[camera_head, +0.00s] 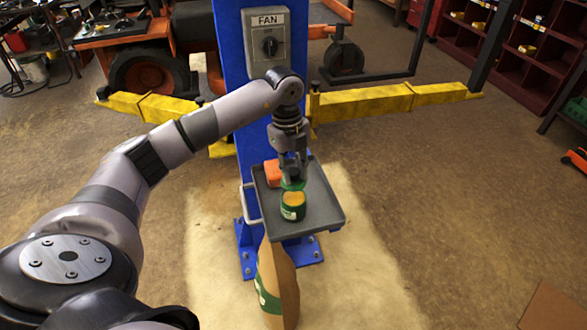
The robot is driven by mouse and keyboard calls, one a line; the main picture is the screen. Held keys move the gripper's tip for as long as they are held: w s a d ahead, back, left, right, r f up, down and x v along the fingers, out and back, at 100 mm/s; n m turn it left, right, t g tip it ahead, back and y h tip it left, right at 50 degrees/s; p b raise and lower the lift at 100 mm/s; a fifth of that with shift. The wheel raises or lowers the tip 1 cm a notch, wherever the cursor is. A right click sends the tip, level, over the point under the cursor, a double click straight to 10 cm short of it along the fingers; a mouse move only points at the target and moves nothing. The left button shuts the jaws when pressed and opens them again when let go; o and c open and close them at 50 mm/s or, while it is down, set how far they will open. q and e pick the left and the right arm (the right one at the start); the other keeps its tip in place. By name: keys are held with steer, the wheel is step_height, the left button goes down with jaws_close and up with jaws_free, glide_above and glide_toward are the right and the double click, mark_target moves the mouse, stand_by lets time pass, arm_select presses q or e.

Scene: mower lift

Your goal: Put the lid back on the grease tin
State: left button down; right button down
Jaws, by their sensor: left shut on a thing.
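The grease tin (292,212) is a small green can with a pale label. It stands upright and open on the grey tray (325,214), with tan grease showing at its top. My left gripper (293,177) points down over the tray, just behind the tin's top in the picture. It is shut on the green lid (292,185), of which only a thin part shows below the fingers. The lid looks roughly level and close to the tin's far rim; I cannot tell whether they touch. My right gripper is not in view.
An orange block (272,171) lies on the tray left of my gripper. The tray is fixed by a blue post (233,88) with a FAN switch box (267,44). A brown paper bag (285,285) stands below. Yellow lift arms (375,104) spread behind. The tray's right side is clear.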

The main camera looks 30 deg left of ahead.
arm_select(q)
steer(key=shift+f+b, duration=1.6)
steer(key=shift+f, duration=1)
steer(key=shift+f, duration=0.1)
stand_by(0.5)
steer(key=c, duration=1.3)
jaws_free()
steer(key=shift+o, duration=0.7)
steer(key=o, duration=0.4)
steer(key=shift+c, duration=0.2)
